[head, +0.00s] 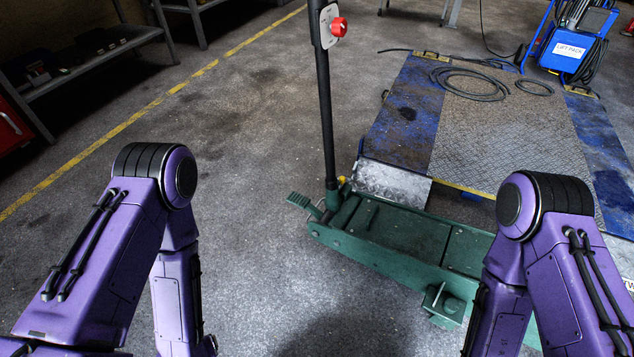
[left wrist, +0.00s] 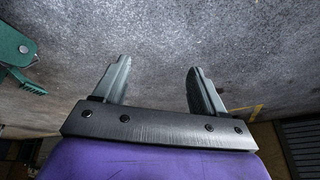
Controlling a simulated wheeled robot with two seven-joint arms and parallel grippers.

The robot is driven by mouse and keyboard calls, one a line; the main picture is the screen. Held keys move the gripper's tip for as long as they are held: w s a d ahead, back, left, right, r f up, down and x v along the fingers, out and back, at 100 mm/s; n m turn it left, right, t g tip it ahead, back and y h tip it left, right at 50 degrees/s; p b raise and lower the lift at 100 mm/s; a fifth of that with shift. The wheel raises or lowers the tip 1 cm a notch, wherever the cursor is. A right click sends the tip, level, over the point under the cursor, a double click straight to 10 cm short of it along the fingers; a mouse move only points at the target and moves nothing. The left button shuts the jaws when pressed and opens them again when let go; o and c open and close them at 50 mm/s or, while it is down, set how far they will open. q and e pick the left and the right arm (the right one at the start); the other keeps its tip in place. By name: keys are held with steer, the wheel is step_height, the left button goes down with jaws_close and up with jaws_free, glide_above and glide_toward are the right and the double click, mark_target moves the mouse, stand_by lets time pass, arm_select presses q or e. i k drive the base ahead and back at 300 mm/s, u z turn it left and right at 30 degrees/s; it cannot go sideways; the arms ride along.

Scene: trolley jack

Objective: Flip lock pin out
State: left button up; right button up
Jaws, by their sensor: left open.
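A green trolley jack (head: 395,236) stands on the floor, right of centre in the head view. Its dark upright handle (head: 325,110) rises from the rear end and carries a plate with a red knob (head: 338,27) near the top. I cannot make out which part is the lock pin. A green toothed pedal (head: 299,200) sticks out at the jack's rear; a similar green toothed part (left wrist: 27,80) shows at the left edge of the left wrist view. My left gripper (left wrist: 157,85) is open and empty, with bare floor between its fingers. My right gripper is outside the head view.
A blue lift platform (head: 405,110) with coiled cables lies behind the jack, and a blue power unit (head: 575,50) stands at the back right. Shelving (head: 85,75) lines the left side. The floor left of the jack is clear.

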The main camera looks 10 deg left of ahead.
mark_target(342, 180)
steer(key=k, duration=0.65)
steer(key=u, duration=0.7)
steer(key=i, duration=1.7)
steer(key=z, duration=0.75)
